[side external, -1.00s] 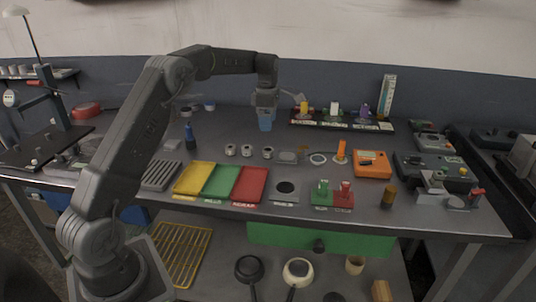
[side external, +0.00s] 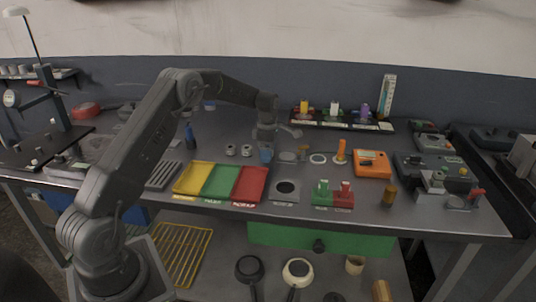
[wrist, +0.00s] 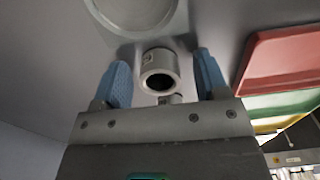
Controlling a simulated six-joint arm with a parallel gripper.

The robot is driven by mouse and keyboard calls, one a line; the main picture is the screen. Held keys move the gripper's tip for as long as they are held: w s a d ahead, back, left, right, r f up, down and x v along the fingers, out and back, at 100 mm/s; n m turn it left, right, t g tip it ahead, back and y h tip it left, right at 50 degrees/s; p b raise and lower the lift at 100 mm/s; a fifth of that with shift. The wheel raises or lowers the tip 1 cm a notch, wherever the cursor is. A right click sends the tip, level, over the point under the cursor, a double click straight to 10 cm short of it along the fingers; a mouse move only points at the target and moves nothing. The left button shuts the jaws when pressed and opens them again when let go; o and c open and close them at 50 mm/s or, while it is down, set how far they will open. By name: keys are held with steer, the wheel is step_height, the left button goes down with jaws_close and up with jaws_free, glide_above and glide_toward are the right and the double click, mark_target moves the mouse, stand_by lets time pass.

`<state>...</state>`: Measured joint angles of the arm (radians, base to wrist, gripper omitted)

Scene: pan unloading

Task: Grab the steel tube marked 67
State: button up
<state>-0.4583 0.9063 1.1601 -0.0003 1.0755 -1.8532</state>
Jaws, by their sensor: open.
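A short steel tube (wrist: 160,70) with a dark bore shows between the blue fingers of my gripper (wrist: 162,60) in the wrist view, with a gap on each side. A small mark shows on its wall, but I cannot read the number. My gripper is open and empty.
Yellow (side external: 194,178), green (side external: 221,181) and red (side external: 250,184) trays lie in front of the tubes.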

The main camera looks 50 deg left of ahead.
steer(key=shift+c, duration=0.4)
steer(key=c, duration=1)
steer(key=shift+r, duration=0.15)
